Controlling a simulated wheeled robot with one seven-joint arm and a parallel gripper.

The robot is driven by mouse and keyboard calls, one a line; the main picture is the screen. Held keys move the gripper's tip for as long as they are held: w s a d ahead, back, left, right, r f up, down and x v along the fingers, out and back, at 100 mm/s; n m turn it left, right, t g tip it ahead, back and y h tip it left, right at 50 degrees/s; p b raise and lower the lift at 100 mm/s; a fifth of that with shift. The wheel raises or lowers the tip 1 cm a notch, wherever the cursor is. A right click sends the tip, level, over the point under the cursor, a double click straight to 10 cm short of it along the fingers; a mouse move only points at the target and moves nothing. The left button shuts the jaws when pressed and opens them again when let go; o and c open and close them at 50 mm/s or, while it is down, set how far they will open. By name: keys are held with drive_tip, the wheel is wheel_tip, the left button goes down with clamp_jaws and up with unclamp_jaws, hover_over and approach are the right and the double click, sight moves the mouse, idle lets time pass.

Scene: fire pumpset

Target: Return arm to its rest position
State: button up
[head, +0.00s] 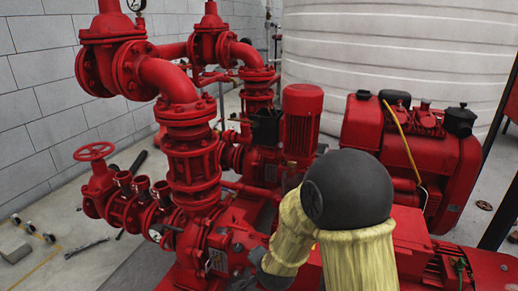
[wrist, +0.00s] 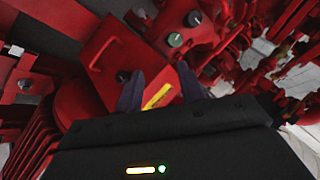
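My arm shows in the head view at the lower middle, as yellow fabric sleeves around a dark grey rounded joint. It is bent in front of the red pumpset (head: 192,165). The end of my arm is low in that view, and I cannot make out the fingers there. In the wrist view, my gripper (wrist: 161,78) has its two dark fingers apart, with nothing held between them. I cannot tell the exact gap between fingers and box.
Red pipes and a handwheel valve (head: 95,152) stand on the left, with a red motor (head: 302,122) in the middle. A red engine (head: 440,165) is on the right. A large white tank (head: 400,50) and a grey block wall (head: 40,90) stand behind. Some floor is clear at lower left.

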drive_tip(key=s+d+r+n+g+h+p, duration=0.1)
drive_tip(key=s+d+r+n+g+p, duration=0.15)
drive_tip(key=s+d+r+n, duration=0.4)
drive_tip(key=s+d+r+n+g+p, duration=0.25)
drive_tip(key=s+d+r, duration=0.25)
drive_tip(key=s+d, duration=0.4)
wheel_tip(320, 180, up, 37)
drive_tip(key=a+p, duration=0.1)
drive_tip(key=p, duration=3.6)
drive_tip(key=shift+s+a+r+g, duration=0.2)
drive_tip(key=shift+s+a+g, duration=0.05)
drive_tip(key=shift+a+g, duration=0.1)
drive_tip(key=shift+c, duration=0.3)
